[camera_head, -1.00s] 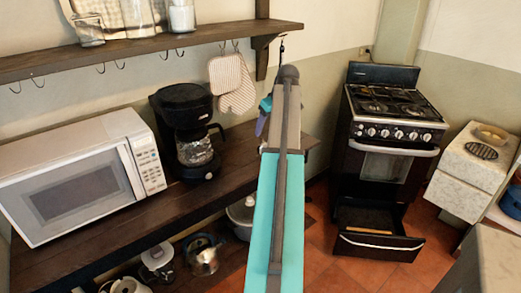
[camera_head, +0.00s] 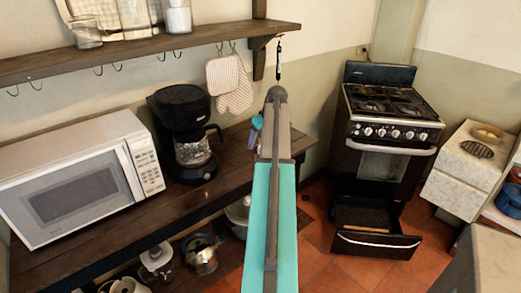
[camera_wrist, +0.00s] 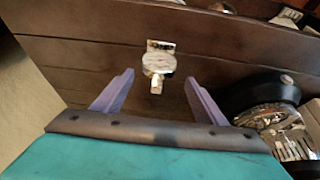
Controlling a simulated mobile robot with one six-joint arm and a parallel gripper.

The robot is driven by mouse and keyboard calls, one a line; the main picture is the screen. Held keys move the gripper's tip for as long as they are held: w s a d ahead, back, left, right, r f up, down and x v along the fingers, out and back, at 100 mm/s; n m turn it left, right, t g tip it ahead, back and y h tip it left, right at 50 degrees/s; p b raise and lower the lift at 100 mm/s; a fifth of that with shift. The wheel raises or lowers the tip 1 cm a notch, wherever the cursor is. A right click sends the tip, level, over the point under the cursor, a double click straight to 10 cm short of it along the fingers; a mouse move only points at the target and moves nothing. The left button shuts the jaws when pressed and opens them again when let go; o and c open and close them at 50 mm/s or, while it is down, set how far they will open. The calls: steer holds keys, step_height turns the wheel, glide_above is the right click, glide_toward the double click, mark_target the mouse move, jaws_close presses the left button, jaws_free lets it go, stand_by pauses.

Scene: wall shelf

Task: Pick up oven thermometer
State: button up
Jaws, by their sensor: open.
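The oven thermometer (camera_wrist: 159,64), small with a round pale dial and metal ends, is on the dark wooden counter in the wrist view. My gripper (camera_wrist: 159,79) is open, its purple fingers spread on either side of the line to the thermometer. Nothing is held, and the thermometer appears just beyond the fingertips; the exact gap cannot be told. In the head view my arm hides the thermometer and most of the gripper; a bit of purple finger shows at the arm's left.
A black coffee maker (camera_head: 182,132) stands on the counter (camera_head: 110,220), also close at the right of the wrist view (camera_wrist: 262,92). A microwave (camera_head: 82,178) is farther left. Cloth mitts (camera_head: 228,80) hang under the wall shelf (camera_head: 130,50). A stove (camera_head: 385,150) stands right.

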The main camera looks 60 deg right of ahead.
mark_target(258, 147)
steer(key=shift+f, duration=0.25)
steer(key=shift+p+x, duration=0.8)
steer(key=shift+x, duration=1.75)
steer(key=shift+s+d, duration=0.1)
steer(key=shift+d, duration=0.15)
steer(key=c, duration=1)
steer(key=shift+c, duration=0.2)
steer(key=shift+r, duration=0.15)
steer(key=shift+r+b, duration=0.5)
steer(key=shift+r, duration=1.15)
steer(key=s+r+b, duration=0.1)
steer(key=s+b, duration=0.2)
steer(key=s, duration=1.3)
steer(key=shift+d+r, duration=0.25)
steer(key=shift+d, duration=0.1)
